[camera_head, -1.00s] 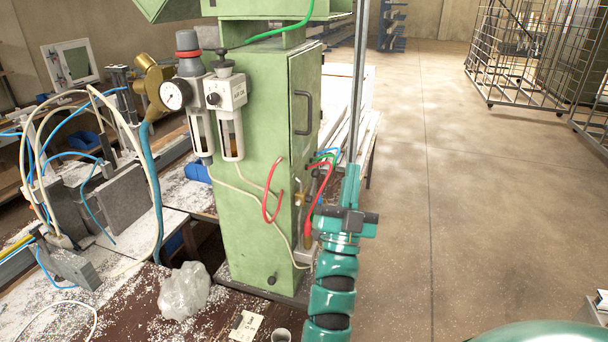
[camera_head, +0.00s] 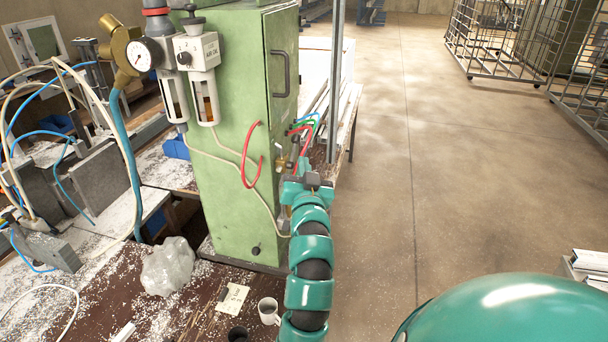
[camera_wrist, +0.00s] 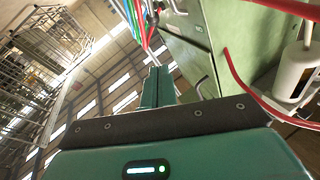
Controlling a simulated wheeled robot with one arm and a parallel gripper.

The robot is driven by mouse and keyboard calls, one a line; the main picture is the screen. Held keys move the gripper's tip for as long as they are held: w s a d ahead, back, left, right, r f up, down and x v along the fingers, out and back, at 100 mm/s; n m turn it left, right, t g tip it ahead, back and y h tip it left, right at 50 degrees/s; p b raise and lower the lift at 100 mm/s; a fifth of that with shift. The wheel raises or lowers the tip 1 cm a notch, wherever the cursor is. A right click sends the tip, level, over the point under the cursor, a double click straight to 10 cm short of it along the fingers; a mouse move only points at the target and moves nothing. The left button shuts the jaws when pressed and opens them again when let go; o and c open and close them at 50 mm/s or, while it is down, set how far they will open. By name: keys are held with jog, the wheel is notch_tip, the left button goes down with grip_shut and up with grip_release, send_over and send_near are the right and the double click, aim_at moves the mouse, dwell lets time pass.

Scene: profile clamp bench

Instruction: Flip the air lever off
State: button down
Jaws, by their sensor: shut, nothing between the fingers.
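A small brass valve fitting (camera_head: 281,161) sits on the right side of the green machine cabinet (camera_head: 232,120), among red, green and blue hoses. The air lever is too small to make out clearly there, and my arm hides part of that area. My gripper (camera_head: 306,180) is just right of and below the fitting in the head view, close to the cabinet. In the wrist view my gripper (camera_wrist: 158,72) has its fingers together with nothing between them. Hoses (camera_wrist: 138,22) and a metal fitting (camera_wrist: 176,8) show beyond the fingertips. I cannot tell whether anything touches.
A pressure gauge (camera_head: 141,56) and a filter unit (camera_head: 201,70) are on the cabinet's left. A plastic bag (camera_head: 168,266), a paper tag (camera_head: 232,298) and a mug (camera_head: 268,311) are on the bench below. A wire cage (camera_head: 490,50) stands back right. The floor between is clear.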

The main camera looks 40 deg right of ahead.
aim_at(293, 152)
jog(key=b, duration=0.3)
jog(key=shift+w+d+f, duration=0.15)
jog(key=shift+w+d, duration=0.05)
jog(key=shift+w, duration=0.15)
jog(key=b, duration=0.3)
jog(key=shift+w+d, duration=0.15)
jog(key=shift+d, duration=0.05)
jog(key=shift+b, duration=0.6)
jog(key=f+p+x, duration=0.2)
jog(key=p+x, duration=0.1)
jog(key=x, duration=0.7)
jog(key=shift+w+p, duration=0.3)
jog(key=shift+w, duration=0.25)
